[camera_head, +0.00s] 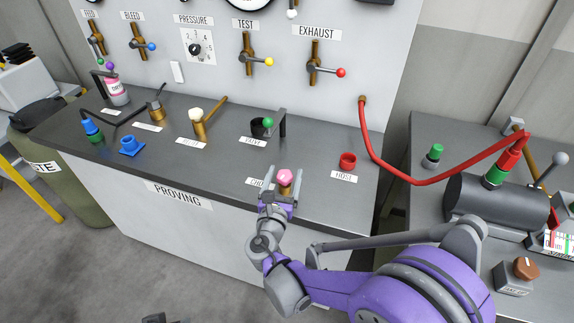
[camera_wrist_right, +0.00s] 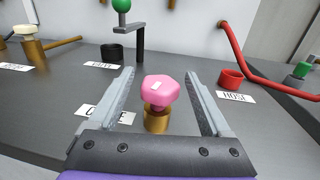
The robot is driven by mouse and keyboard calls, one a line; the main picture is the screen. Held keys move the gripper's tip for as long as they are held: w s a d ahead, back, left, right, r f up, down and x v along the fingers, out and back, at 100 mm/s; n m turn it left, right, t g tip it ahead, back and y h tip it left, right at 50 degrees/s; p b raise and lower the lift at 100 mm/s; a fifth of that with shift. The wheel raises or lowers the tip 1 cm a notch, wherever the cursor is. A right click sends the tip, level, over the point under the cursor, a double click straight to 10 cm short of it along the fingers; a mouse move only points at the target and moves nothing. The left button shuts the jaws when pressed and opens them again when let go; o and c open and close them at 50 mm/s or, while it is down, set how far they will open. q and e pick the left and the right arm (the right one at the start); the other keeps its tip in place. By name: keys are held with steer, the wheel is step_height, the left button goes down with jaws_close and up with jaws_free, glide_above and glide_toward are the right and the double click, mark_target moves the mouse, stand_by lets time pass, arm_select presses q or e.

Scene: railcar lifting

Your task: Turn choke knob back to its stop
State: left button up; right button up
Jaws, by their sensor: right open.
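The choke knob (camera_head: 284,176) is a pink faceted knob with a small white mark on top, on a brass base near the front edge of the grey bench. A label partly hidden by my gripper lies beside it. In the right wrist view the knob (camera_wrist_right: 160,92) stands between the two grey fingers. My right gripper (camera_head: 279,180) is open, with a finger on each side of the knob and a visible gap on both sides. In the right wrist view its fingers (camera_wrist_right: 162,88) do not touch the knob. My left gripper is not clearly seen.
A black cup with a green-balled lever (camera_head: 268,123) stands behind the knob. A red hose cup (camera_head: 347,162) is to the right. A brass valve with a white knob (camera_head: 198,122) is to the left. The red hose (camera_head: 420,183) droops to the right bench.

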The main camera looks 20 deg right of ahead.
steer(key=shift+x, duration=1.7)
jaws_close()
steer(key=shift+n+t+y, duration=0.4)
steer(key=shift+n+y, duration=0.2)
steer(key=shift+y, duration=0.2)
steer(key=shift+w+a+n+t+y, duration=0.1)
steer(key=shift+a+n+t+y, duration=0.1)
steer(key=shift+n+y, duration=0.4)
steer(key=shift+a+n+t+y, duration=0.1)
steer(key=shift+a+n+y, duration=0.15)
steer(key=shift+y, duration=0.55)
jaws_free()
